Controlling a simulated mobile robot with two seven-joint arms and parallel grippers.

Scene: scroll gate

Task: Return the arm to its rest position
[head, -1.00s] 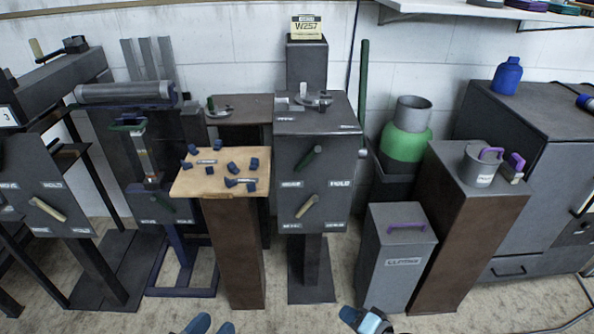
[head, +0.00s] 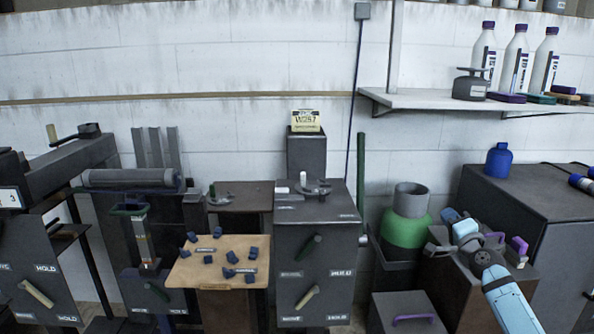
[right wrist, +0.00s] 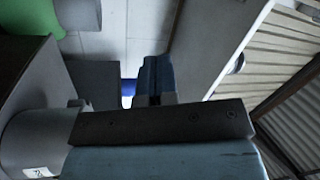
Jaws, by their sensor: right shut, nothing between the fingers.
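My right arm (head: 507,297) is light blue and comes in from the lower right in the head view. Its gripper (head: 451,216) is raised above the brown pedestal (head: 500,305), close to the grey mug with a purple handle (head: 495,238). The arm hides much of the mug in the head view. In the right wrist view the dark blue fingers (right wrist: 154,85) are together with nothing between them. The mug (right wrist: 35,140) shows at lower left there, apart from the fingers. My left gripper is not in view.
The green tank with a grey collar (head: 405,228) stands left of the arm. The dark cabinet (head: 535,195) with a blue bottle (head: 498,160) is to the right. A wall shelf (head: 430,98) with white bottles hangs above. A grey box with a purple handle (head: 405,305) stands below.

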